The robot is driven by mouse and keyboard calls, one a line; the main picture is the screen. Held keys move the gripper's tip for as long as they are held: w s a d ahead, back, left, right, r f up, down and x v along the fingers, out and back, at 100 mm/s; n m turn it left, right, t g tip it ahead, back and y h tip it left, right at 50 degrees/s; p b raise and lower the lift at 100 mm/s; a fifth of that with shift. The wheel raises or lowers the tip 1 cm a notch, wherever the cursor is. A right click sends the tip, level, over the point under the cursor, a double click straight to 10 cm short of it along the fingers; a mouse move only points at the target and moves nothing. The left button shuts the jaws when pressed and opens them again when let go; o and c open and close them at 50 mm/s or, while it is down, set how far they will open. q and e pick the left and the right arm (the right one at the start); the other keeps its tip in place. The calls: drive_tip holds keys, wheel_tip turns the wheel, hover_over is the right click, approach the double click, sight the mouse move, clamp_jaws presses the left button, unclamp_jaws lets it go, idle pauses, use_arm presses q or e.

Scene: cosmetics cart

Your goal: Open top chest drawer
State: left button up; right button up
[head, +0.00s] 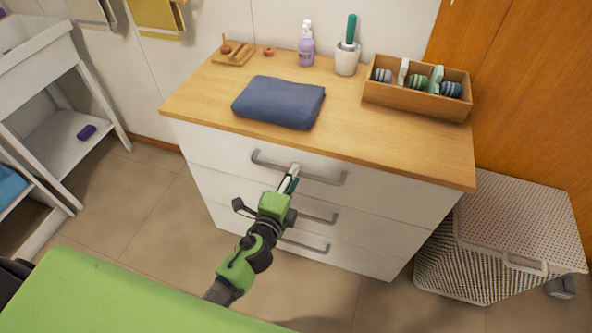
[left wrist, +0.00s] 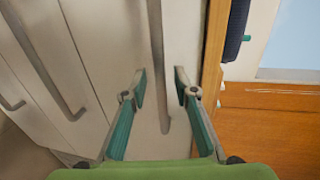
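The white chest (head: 230,160) has a wooden top and several drawers with grey bar handles. The top drawer (head: 390,184) looks flush with the chest front. Its handle (head: 325,179) is partly covered by my left gripper (head: 291,177), which is at the handle's middle. In the left wrist view, the top handle (left wrist: 157,50) runs between the two teal-padded fingers of my left gripper (left wrist: 160,88). The fingers are apart, one on each side of the bar, with gaps visible. I cannot tell how deep they reach past the bar. My right gripper is in neither view.
On the chest top (head: 350,143) are a folded blue towel (head: 279,102), a lotion bottle (head: 306,47), a white cup (head: 347,60) and a wooden organizer (head: 415,98). A wicker hamper (head: 510,235) stands at right. A green surface (head: 120,295) lies in front.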

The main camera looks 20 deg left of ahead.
use_arm(q)
drive_tip(key=shift+w+f, duration=0.15)
drive_tip(key=shift+w, duration=0.5)
drive_tip(key=shift+w+f, duration=0.15)
drive_tip(key=shift+w, duration=0.45)
clamp_jaws()
drive_tip(key=shift+s, duration=0.15)
